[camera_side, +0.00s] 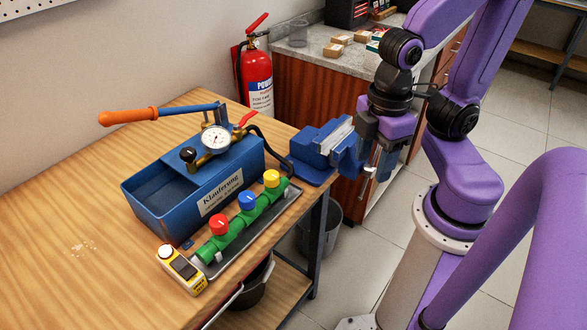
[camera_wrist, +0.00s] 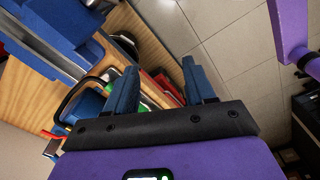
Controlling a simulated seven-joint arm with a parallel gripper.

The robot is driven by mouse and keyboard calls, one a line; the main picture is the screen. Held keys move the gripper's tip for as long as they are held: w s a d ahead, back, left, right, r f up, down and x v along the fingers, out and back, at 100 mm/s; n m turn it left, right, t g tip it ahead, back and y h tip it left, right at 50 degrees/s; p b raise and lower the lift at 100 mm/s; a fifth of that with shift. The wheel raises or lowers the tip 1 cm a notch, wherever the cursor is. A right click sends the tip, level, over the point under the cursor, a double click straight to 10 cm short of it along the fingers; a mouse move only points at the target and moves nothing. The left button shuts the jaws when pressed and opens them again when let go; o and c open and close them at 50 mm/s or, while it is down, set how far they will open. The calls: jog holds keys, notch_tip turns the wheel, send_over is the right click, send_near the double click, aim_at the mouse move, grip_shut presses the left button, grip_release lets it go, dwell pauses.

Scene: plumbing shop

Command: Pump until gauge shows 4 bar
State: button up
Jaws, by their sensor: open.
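The blue test pump (camera_side: 150,199) stands on the wooden bench, with a label on its front side. Its lever ends in an orange grip (camera_side: 128,116) that reaches out to the left, roughly level. The round white gauge (camera_side: 216,139) sits on brass fittings on top of the pump; its needle is too small to read. A black hose (camera_side: 274,146) runs from the pump toward the green manifold (camera_side: 233,234). My gripper (camera_side: 377,165) is open and empty at the right, beside the vise and well away from the lever. In the wrist view its two fingers (camera_wrist: 160,88) are spread.
The blue vise (camera_side: 322,147) at the bench corner is close to my gripper. The manifold has red, blue and yellow caps and lies in a tray. A yellow device (camera_side: 182,270) lies in front. A fire extinguisher (camera_side: 256,78) stands behind. The bench's left side is clear.

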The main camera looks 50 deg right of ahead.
jog(key=shift+s+d+f, duration=0.1)
jog(key=shift+s, duration=0.1)
grip_shut()
jog(key=w+a+r+n+y, duration=0.1)
jog(key=w+a+r, duration=0.2)
jog(key=w+a, duration=0.3)
jog(key=w+a+r+g+y, duration=0.1)
jog(key=w+a+r, duration=0.2)
jog(key=w+a, duration=0.35)
jog(key=w+a+r+n, duration=0.1)
jog(key=w+a+r, duration=0.3)
jog(key=w, duration=0.5)
jog(key=w+a+r+n+y, duration=0.1)
jog(key=w, duration=0.4)
jog(key=w+r+n+y, duration=0.1)
jog(key=w+r, duration=0.1)
jog(key=w, duration=0.4)
jog(key=w+a+r+n+y, duration=0.1)
jog(key=w+r, duration=0.1)
jog(key=w, duration=0.4)
jog(key=shift+w+a+r+t, duration=0.1)
jog(key=shift+w+a+t, duration=0.1)
jog(key=shift+a+t, duration=0.2)
jog(key=shift+x, duration=2.2)
